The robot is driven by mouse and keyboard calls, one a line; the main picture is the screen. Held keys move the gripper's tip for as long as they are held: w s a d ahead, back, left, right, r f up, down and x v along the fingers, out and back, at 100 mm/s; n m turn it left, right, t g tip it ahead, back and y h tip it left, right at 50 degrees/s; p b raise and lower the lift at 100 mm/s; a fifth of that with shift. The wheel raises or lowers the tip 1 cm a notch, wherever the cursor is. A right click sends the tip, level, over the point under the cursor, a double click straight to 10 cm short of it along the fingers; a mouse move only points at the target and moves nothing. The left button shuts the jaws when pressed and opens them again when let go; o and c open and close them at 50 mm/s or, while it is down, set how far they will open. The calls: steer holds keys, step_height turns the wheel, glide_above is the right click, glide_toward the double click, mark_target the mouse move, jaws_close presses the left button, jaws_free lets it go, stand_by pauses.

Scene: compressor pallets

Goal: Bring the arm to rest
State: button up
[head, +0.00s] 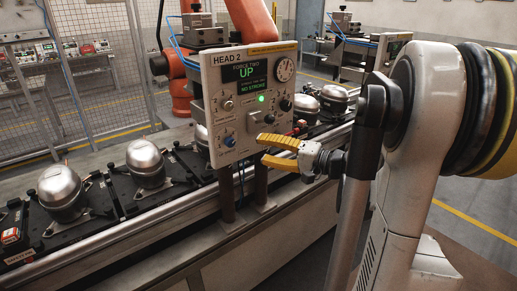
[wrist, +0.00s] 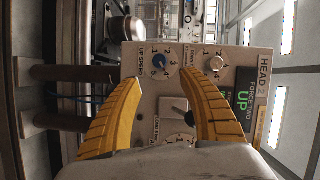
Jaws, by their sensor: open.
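My gripper (head: 264,149) has two yellow ribbed fingers, spread apart and empty. It is in front of the lower right part of the HEAD 2 control panel (head: 243,117). The gap to the panel is hard to judge. The panel's screen (head: 246,77) reads UP and NO STROKE, and a green light (head: 261,98) is lit. My arm (head: 424,120) reaches in from the right.
A conveyor line below the panel carries silver compressors (head: 146,160) on black pallets. Two dark posts (head: 261,187) hold the panel. An orange robot arm (head: 181,95) stands behind it, and a mesh fence (head: 98,60) is at the left. Floor in front of the conveyor looks clear.

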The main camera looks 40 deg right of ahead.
stand_by(0.4)
steer(key=s+a+f+n+g+h, duration=0.1)
steer(key=a+f+n+g, duration=0.15)
steer(key=a, duration=0.55)
steer(key=s+a+f+n+g, duration=0.15)
steer(key=a+g, duration=0.25)
steer(key=a, duration=0.5)
steer(key=s+a+f+n+g+h, duration=0.1)
steer(key=s+a+f+n+h, duration=0.1)
steer(key=s, duration=0.4)
steer(key=s+a+f+n+g+h, duration=0.1)
steer(key=s+a+n+h, duration=0.3)
steer(key=s, duration=0.3)
steer(key=shift+s+f+n, duration=0.3)
steer(key=shift+f+n, duration=0.1)
steer(key=shift+a, duration=0.1)
